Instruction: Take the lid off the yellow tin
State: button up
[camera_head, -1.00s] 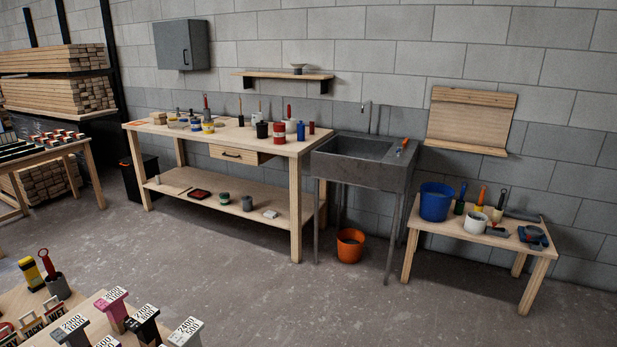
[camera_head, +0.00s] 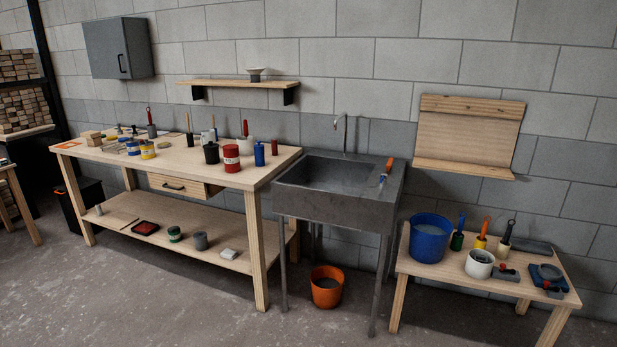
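The yellow tin (camera_head: 148,151) stands on the wooden workbench (camera_head: 215,174), left of its middle, with a blue-banded tin (camera_head: 133,148) close on its left. It is small in the view; its top looks pale, and I cannot tell how its lid sits. The bench is still some way off from my camera. My gripper does not show in this view.
A red tin (camera_head: 231,157), a black pot (camera_head: 211,153) and a blue bottle (camera_head: 259,154) stand further right on the bench. The bench drawer (camera_head: 178,187) is slightly open. A sink (camera_head: 335,190) adjoins on the right, with an orange bucket (camera_head: 326,288) below. The floor in front is clear.

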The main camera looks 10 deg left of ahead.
aim_at(145, 144)
jog(key=i+u, duration=0.75)
jog(key=i+l+u, duration=0.25)
jog(key=i+u, duration=0.15)
jog(key=i+j+u, duration=0.15)
jog(key=i+u, duration=0.65)
jog(key=i+l+u, duration=0.1)
jog(key=i+u, duration=0.3)
jog(key=i, duration=1.45)
jog(key=i+j+z, duration=0.1)
jog(key=i, duration=1.4)
jog(key=i+z, duration=0.4)
jog(key=i+j+z, duration=0.15)
jog(key=i+z, duration=0.25)
jog(key=i+l+z, duration=0.1)
jog(key=z, duration=0.35)
jog(key=i+z, duration=0.3)
jog(key=z, duration=0.2)
jog(key=i+j+z, duration=0.15)
jog(key=z, duration=0.3)
jog(key=i+j+z, duration=0.15)
jog(key=z, duration=0.3)
jog(key=i+j, duration=0.05)
jog(key=i, duration=0.05)
